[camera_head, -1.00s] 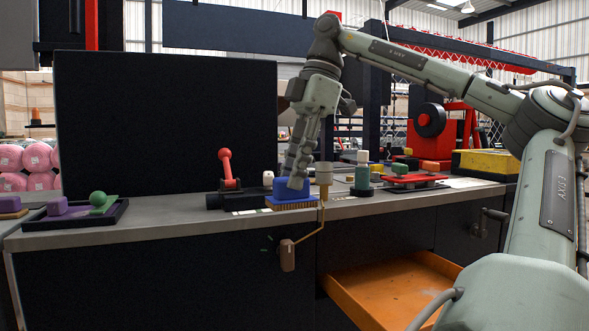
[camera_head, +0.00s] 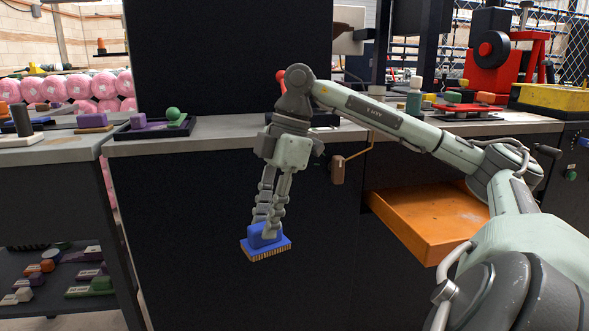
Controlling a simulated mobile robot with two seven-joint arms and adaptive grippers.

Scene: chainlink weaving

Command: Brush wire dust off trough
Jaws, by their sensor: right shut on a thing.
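My right gripper (camera_head: 266,230) is shut on a blue brush (camera_head: 264,242) with tan bristles facing down. It holds the brush in the air in front of the dark cabinet front, below the level of the bench top. The brush touches nothing else that I can see. I cannot pick out the trough or any wire dust with certainty. My left gripper is not in view.
An orange drawer (camera_head: 432,218) stands open below the bench (camera_head: 215,133). A crank with a brown handle (camera_head: 338,170) sticks out from the bench front. A dark tray (camera_head: 128,132) holds a purple block and a green ball. A lower shelf with several small items is at left.

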